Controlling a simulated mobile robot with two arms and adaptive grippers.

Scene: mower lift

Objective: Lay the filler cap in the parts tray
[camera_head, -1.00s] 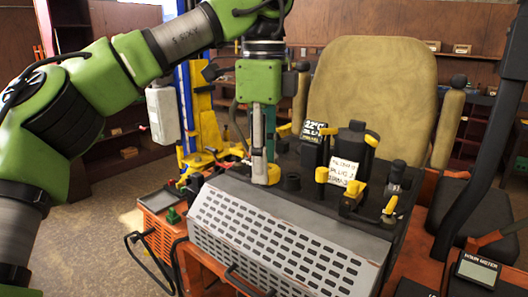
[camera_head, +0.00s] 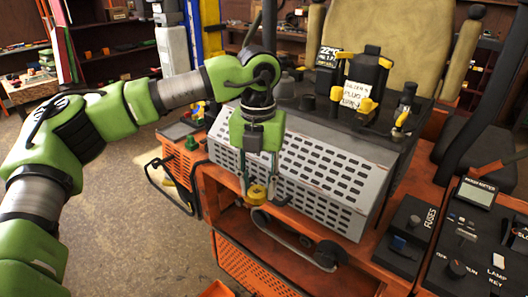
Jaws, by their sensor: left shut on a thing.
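My left gripper (camera_head: 259,172) points down in front of the grey perforated cover and is shut on a round yellow cap, the filler cap (camera_head: 257,194). The cap is held in the air, above the front of the orange machine body, with a dark curved handle behind and below it. The parts tray is not clearly identifiable. An orange edge (camera_head: 216,290) shows at the bottom of the picture, mostly cut off, and I cannot tell whether it belongs to the tray. My right gripper is not in view.
The grey perforated cover (camera_head: 315,172) stands close behind the gripper. An orange crate-like unit (camera_head: 182,165) with small items on top stands to the left. A control panel with a fuses box (camera_head: 408,228) is at the right. Bare floor (camera_head: 120,230) lies at the lower left.

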